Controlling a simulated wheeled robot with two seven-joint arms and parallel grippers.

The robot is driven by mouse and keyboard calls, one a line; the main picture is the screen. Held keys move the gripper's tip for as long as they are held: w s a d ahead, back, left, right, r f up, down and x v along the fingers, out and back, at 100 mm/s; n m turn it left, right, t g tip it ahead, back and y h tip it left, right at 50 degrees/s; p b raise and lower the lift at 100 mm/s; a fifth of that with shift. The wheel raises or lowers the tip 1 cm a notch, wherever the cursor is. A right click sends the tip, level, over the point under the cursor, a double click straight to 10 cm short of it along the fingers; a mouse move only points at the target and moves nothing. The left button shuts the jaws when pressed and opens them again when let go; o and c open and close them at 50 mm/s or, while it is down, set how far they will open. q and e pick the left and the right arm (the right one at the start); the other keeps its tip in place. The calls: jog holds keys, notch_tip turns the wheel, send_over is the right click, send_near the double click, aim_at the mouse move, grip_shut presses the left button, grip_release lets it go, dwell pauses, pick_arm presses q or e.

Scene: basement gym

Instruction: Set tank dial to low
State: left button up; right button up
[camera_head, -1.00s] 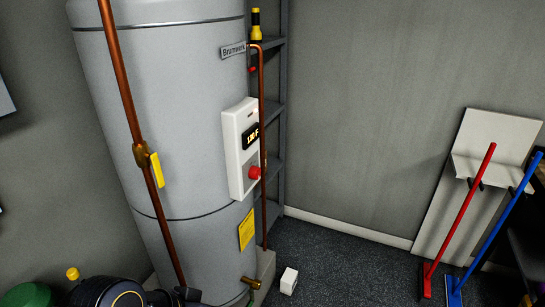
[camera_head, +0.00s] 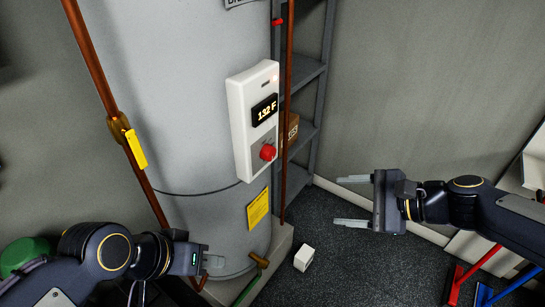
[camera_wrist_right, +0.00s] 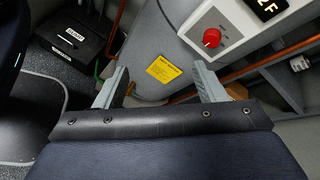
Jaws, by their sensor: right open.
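The grey tank (camera_head: 185,90) stands upright in the head view. A white control box (camera_head: 240,115) is mounted on its front, with a dark display (camera_head: 265,110) reading 132 F and a red dial (camera_head: 267,152) below it. The dial also shows in the right wrist view (camera_wrist_right: 211,38), beyond my fingers and up to the right. My right gripper (camera_head: 360,200) is open and empty, to the right of and below the dial, apart from it. My left gripper (camera_head: 209,262) is low in front of the tank; its fingers are partly hidden and their opening is unclear.
A copper pipe (camera_head: 288,110) runs upright just right of the box; another with a yellow valve handle (camera_head: 135,149) is at left. A dark shelf rack (camera_head: 312,75) stands behind. A white cube (camera_head: 304,258) lies on the floor. Red (camera_head: 478,270) and blue handles are lower right.

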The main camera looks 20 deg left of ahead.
jog(key=w+a+f+m+y, duration=0.4)
jog(key=w+a+m, duration=0.5)
jog(key=w+m, duration=0.1)
jog(key=m+t+y, duration=0.1)
jog(key=m+t, duration=0.2)
jog(key=m, duration=0.5)
send_near(272, 155)
jog(key=a, duration=0.2)
jog(key=x, duration=0.7)
jog(key=shift+w+a+f+p, duration=0.1)
jog(key=shift+w+p, duration=0.3)
jog(key=c, duration=1)
